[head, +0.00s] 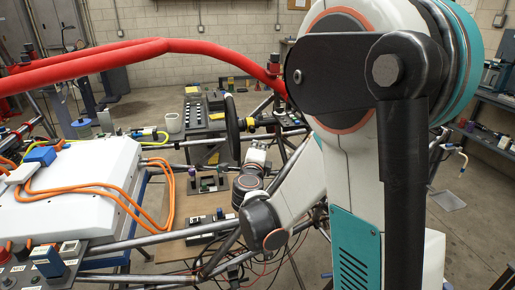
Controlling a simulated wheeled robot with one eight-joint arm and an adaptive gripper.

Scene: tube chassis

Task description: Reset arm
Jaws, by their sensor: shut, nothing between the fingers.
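My arm (345,175) fills the right half of the head view, with white links, teal covers and dark joints. Its upper part stands close to the camera. A thinner white link (302,187) runs down and left to a dark joint (260,218) above the lower chassis tubes. Smaller arm parts show just beyond that joint. I cannot make out my gripper or its fingers.
A red padded chassis tube (130,55) crosses the upper left. A white battery box (75,185) with orange cables (170,195) sits at left. Shelves (485,135) line the right. Floor shows at back left.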

